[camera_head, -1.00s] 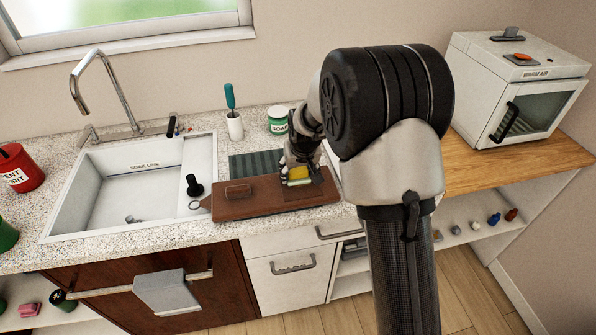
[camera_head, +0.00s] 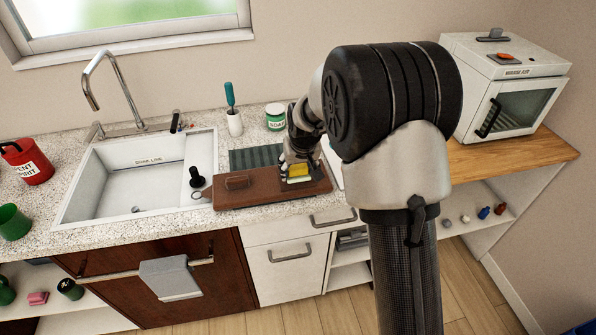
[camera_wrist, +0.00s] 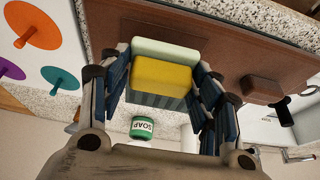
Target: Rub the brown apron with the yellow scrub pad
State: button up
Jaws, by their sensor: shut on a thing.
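The brown apron (camera_head: 228,200) appears as a flat brown piece on the counter, right of the sink; it also shows in the wrist view (camera_wrist: 215,40). My gripper (camera_head: 298,166) is over the apron's right part. Its fingers are shut on the yellow scrub pad (camera_wrist: 163,76), which has a pale green layer (camera_wrist: 165,49) on the side towards the apron. The pad also shows in the head view (camera_head: 299,170). I cannot tell whether the pad touches the apron.
A dark green ribbed mat (camera_head: 257,160) lies behind the apron. Behind it stand a soap jar (camera_head: 276,117) and a white holder with a teal-handled tool (camera_head: 234,122). The sink (camera_head: 130,190) is left. A white warm-air box (camera_head: 515,95) stands on the wooden counter at right.

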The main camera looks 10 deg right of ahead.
jog(key=shift+r+p, duration=1.3)
jog(key=shift+r, duration=0.95)
